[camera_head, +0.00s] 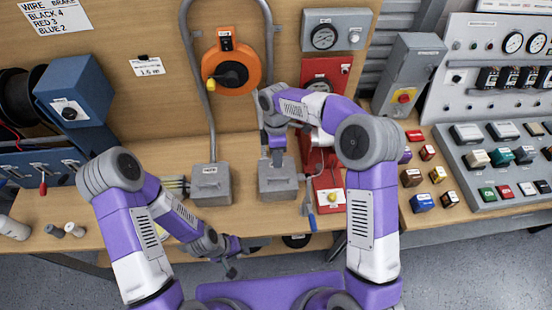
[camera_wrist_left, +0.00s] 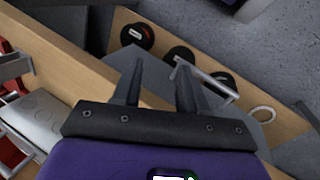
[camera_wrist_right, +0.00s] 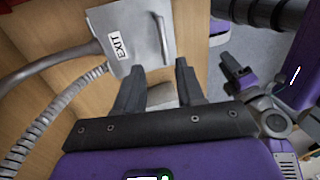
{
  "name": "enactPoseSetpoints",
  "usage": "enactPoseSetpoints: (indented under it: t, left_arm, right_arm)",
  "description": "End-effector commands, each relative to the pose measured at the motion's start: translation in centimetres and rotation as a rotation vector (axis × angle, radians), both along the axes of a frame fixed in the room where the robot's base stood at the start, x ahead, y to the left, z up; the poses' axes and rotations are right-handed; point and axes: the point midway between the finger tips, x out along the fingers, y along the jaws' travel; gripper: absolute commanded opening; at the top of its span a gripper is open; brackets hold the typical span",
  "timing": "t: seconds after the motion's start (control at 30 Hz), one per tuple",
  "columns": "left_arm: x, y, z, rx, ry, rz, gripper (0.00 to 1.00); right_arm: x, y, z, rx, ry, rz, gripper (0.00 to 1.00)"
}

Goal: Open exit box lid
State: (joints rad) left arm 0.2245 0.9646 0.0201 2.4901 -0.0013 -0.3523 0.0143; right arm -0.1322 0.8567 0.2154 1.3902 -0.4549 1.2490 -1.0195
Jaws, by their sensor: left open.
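The exit box (camera_wrist_right: 110,50) shows in the right wrist view as a grey box with an EXIT label and a metal handle. Its lid looks shut. In the head view two grey boxes, a left one (camera_head: 211,186) and a right one (camera_head: 278,184), stand on the bench; their labels are too small to read. My right gripper (camera_head: 277,157) points down just over the right box. In its wrist view the fingers (camera_wrist_right: 158,78) are apart, with the exit box beyond them. My left gripper (camera_head: 232,270) is open and empty, low at the bench's front edge.
Conduits (camera_head: 196,90) run down the wooden back wall to the boxes. An orange round device (camera_head: 250,62) hangs above. A red unit (camera_head: 325,190) stands right of the boxes, and a button panel (camera_head: 500,160) farther right. Dark round reels (camera_wrist_left: 137,35) sit below the bench edge.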

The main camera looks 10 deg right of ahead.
Motion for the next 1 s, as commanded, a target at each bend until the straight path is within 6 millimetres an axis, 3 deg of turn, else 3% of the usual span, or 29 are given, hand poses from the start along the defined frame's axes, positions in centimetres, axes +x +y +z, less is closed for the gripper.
enactPoseSetpoints:
  t: [0.4,0.83,1.0]
  left_arm:
    - [-0.1,0.0,0.0,0.0,0.001,0.001,0.43]
    - [0.0,0.0,0.0,0.0,0.001,0.0,0.43]
    - [0.0,0.0,0.0,0.0,0.001,0.0,0.43]
  right_arm:
    - [-1.3,-0.1,-6.0,-0.002,0.005,-0.002,0.38]
    - [-1.5,-0.1,-7.2,-0.001,0.002,-0.003,0.38]
    - [-1.5,-0.1,-7.1,-0.001,0.002,-0.003,0.12]
